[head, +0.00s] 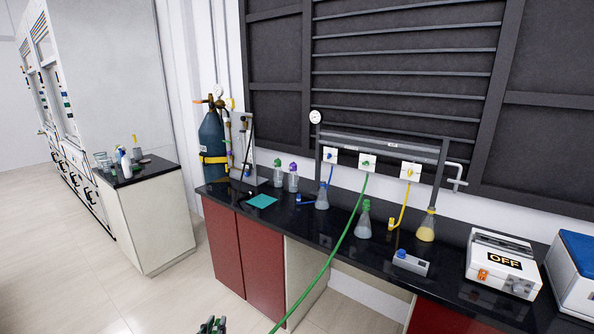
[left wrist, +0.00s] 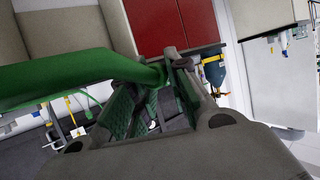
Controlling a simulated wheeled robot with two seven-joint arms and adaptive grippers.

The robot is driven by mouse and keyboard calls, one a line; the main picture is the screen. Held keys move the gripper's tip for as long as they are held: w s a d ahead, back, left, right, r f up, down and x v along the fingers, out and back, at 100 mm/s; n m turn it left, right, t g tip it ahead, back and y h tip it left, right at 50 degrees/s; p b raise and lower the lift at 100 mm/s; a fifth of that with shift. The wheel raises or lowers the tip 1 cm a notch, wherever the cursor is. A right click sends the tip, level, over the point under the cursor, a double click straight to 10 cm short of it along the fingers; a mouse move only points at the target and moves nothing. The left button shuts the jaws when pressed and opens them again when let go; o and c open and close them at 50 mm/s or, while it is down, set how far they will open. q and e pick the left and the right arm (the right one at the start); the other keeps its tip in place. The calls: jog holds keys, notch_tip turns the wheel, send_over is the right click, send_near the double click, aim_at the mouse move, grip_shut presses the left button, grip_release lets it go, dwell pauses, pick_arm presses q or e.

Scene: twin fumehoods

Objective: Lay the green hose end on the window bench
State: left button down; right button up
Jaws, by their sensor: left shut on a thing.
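The green hose (head: 326,262) runs from a green-marked wall outlet (head: 367,163) across the front of the window bench and down out of the bottom of the head view. The window bench (head: 285,222) has a black top with red and pale cupboards below. My left gripper (head: 212,325) shows only in part at the bottom edge of the head view, in front of and below the bench top. In the left wrist view my left gripper (left wrist: 165,85) is shut on the green hose end (left wrist: 80,78), which looks large and close. My right gripper is not in view.
On the bench are a teal mat (head: 262,201), bottles (head: 293,178), several flasks (head: 364,222), a yellow hose (head: 402,208) and a box marked OFF (head: 503,265). A gas cylinder (head: 212,140) stands at its left end. Bare bench top shows around the mat.

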pick_arm(q)
jog(key=shift+s+f, duration=1)
jog(key=shift+f, duration=0.2)
jog(key=shift+d+r, duration=0.1)
dwell(0.8)
jog(key=d+r+m+g+h, duration=0.1)
jog(key=d+r+m+h, duration=0.3)
jog(key=d+r, duration=0.3)
jog(key=s+d+r+m+g+h, duration=0.1)
jog(key=d+r+m+h, duration=0.3)
jog(key=d+r, duration=0.4)
jog(key=shift+r+g+h, duration=0.4)
jog(key=shift+r+g, duration=0.2)
jog(key=shift+r, duration=2.65)
jog(key=shift+w+f, duration=0.1)
jog(key=w+d+f+m+g+h, duration=0.3)
jog(key=w+d+f+m+g, duration=0.1)
jog(key=f, duration=0.1)
jog(key=shift+w+d+f+m, duration=0.2)
jog(key=shift+w+f+m, duration=0.05)
jog(key=shift+f+m, duration=0.1)
